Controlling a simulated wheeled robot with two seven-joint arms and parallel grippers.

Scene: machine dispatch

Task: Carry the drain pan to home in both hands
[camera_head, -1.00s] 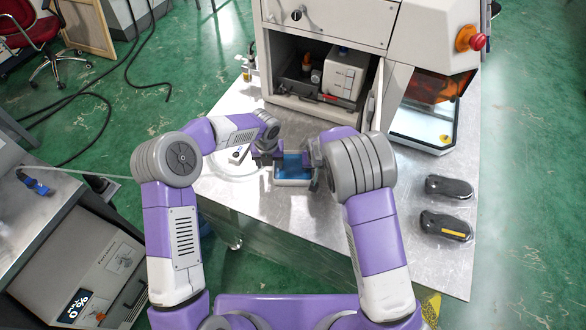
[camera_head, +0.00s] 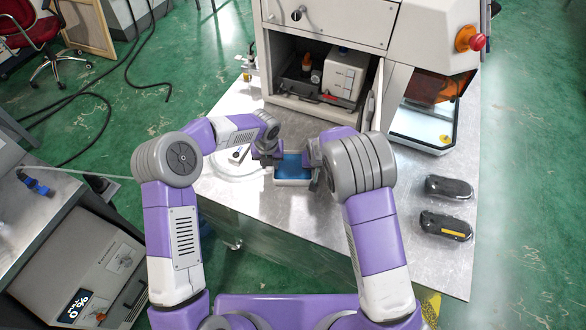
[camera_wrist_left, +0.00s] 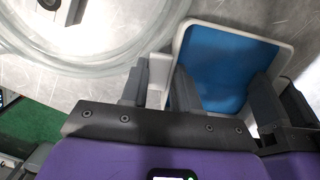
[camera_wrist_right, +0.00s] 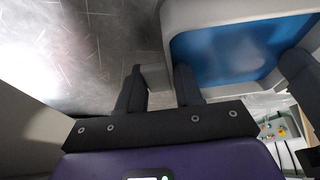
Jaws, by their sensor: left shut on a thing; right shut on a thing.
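The drain pan (camera_head: 293,180) is a small open pan with a white rim and a blue inside, held between my two grippers above or on the near part of the metal table. My left gripper (camera_head: 268,157) is shut on a pale tab on the pan's left side; the tab shows between the fingers in the left wrist view (camera_wrist_left: 158,80). My right gripper (camera_head: 313,163) is shut on the opposite tab, seen in the right wrist view (camera_wrist_right: 155,78). The pan looks about level. I cannot tell its exact height over the table.
The metal table (camera_head: 330,225) carries a clear coiled hose (camera_head: 225,170) left of the pan and two dark handheld items (camera_head: 445,226) at right. A machine with an open compartment (camera_head: 320,75) stands behind. A grey bench (camera_head: 35,200) is at left, with green floor between.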

